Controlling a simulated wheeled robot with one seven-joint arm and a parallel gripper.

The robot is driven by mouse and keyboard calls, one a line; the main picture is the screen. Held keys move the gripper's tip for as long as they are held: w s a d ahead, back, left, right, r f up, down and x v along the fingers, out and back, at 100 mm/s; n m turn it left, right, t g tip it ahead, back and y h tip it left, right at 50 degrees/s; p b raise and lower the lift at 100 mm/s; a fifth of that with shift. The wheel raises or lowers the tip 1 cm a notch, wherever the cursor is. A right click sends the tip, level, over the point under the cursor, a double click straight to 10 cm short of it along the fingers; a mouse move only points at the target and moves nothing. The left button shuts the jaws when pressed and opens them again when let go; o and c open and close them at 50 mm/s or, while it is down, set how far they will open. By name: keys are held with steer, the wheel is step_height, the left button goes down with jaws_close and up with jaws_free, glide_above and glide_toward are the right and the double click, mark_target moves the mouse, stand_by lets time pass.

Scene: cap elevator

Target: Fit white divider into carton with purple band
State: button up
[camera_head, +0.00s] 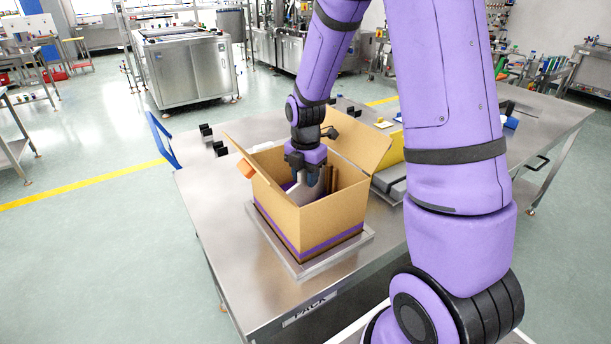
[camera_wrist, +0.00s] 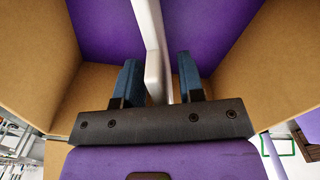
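The open cardboard carton (camera_head: 328,213) with a purple band (camera_head: 330,243) round its lower part stands on the metal table. My gripper (camera_head: 313,180) reaches down into it from above. The white divider (camera_head: 305,194) is inside the carton, beneath my gripper; its lower part is hidden by the carton wall. In the wrist view, the divider (camera_wrist: 153,50) runs between the two blue fingers of my gripper (camera_wrist: 158,75). A gap shows between the divider and the right finger, so the fingers look open around it. Purple surface (camera_wrist: 105,30) shows inside the carton on both sides of the divider.
The carton stands on a shallow metal tray (camera_head: 284,256). Its flaps (camera_head: 358,138) stand open, close to my wrist. A yellow-walled bin (camera_head: 391,165) with grey contents is just right of the carton. Small black fixtures (camera_head: 207,131) are at the table's left edge. The table's front left is clear.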

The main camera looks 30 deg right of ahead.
step_height(320, 180, up, 12)
steer(key=shift+r, duration=0.1)
steer(key=s+a+r+m+t, duration=0.2)
steer(key=s+r+m, duration=0.4)
steer(key=s+m, duration=0.5)
steer(key=s+a+r+m+t, duration=0.3)
steer(key=s+r+m, duration=0.4)
steer(key=s+m, duration=0.4)
steer(key=shift+s+a, duration=0.8)
steer(key=shift+s, duration=0.05)
steer(key=shift+o, duration=0.4)
steer(key=shift+r, duration=0.1)
